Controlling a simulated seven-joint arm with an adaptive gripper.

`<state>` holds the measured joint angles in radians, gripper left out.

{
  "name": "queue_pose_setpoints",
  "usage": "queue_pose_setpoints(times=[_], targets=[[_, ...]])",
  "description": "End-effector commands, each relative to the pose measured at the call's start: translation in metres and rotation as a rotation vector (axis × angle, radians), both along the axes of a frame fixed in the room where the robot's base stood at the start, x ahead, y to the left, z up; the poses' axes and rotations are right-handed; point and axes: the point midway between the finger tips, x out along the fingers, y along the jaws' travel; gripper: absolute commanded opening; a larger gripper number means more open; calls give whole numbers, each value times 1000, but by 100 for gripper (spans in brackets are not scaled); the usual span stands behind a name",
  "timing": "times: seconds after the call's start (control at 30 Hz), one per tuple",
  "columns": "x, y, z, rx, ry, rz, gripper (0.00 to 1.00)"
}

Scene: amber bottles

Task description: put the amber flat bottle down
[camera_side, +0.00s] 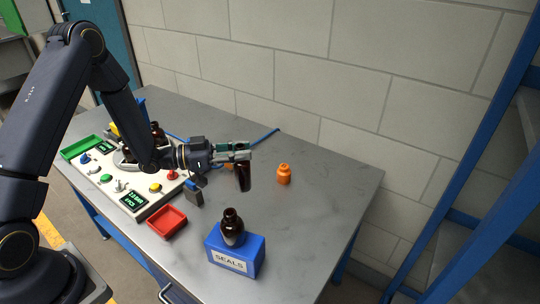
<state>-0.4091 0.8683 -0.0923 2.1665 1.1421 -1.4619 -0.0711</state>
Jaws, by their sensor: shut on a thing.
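My gripper (234,150) reaches out level over the table and is shut on a dark amber bottle (243,177), which hangs upright below the fingers. The fingers hide the bottle's top. Whether its base touches the table I cannot tell. A second dark amber bottle (232,228) stands by the blue box labelled SEALS (236,254), at the front; it appears to rest on the box. The grey table (310,205) is under them.
A small orange bottle (284,175) stands right of the held bottle. A red tray (167,222), a green tray (82,147) and a control panel (155,203) with buttons are at left. A blue cable (265,136) lies behind. The table's right part is clear.

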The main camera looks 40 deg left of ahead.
Motion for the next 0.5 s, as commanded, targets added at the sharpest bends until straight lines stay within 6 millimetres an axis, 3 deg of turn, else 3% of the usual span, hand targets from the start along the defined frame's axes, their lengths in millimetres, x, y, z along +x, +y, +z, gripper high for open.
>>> queue_pose_setpoints(times=[0.3,0.5], targets=[[0,-1,-53,-1,1,0,0],[0,-1,-77,0,-1,0,0]])
